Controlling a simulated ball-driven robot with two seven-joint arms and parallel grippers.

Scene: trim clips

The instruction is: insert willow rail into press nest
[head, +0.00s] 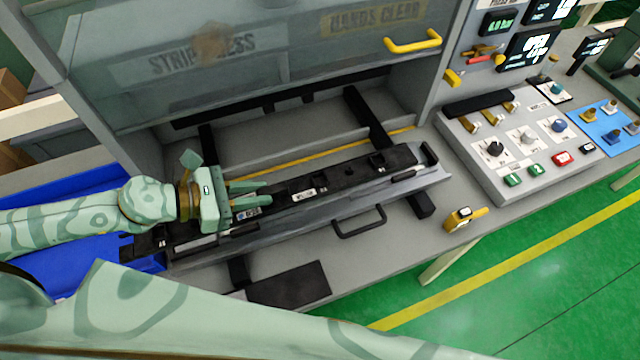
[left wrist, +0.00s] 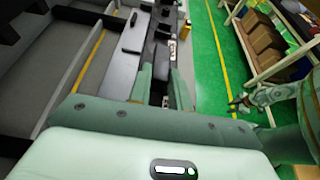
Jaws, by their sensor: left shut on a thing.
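The willow rail, a long dark strip with small white labels (head: 335,178), runs slantwise along the front of the press. It also shows in the left wrist view (left wrist: 162,52). My left gripper (head: 262,194) is shut on the rail toward its left end; its fingers (left wrist: 160,88) stand on either side of it in the left wrist view. The press nest appears as a long grey channel (head: 330,212) along and under the rail. I cannot tell whether the rail is seated in it. My right gripper (left wrist: 240,103) shows small at the right of the left wrist view, its jaws unclear.
The clear press guard (head: 240,50) is above the open bay. A grey control box with knobs (head: 520,140) stands to the right. A black handle (head: 360,222) and yellow-black device (head: 463,218) are at the front edge. A blue bin (head: 70,215) lies left, under my left arm.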

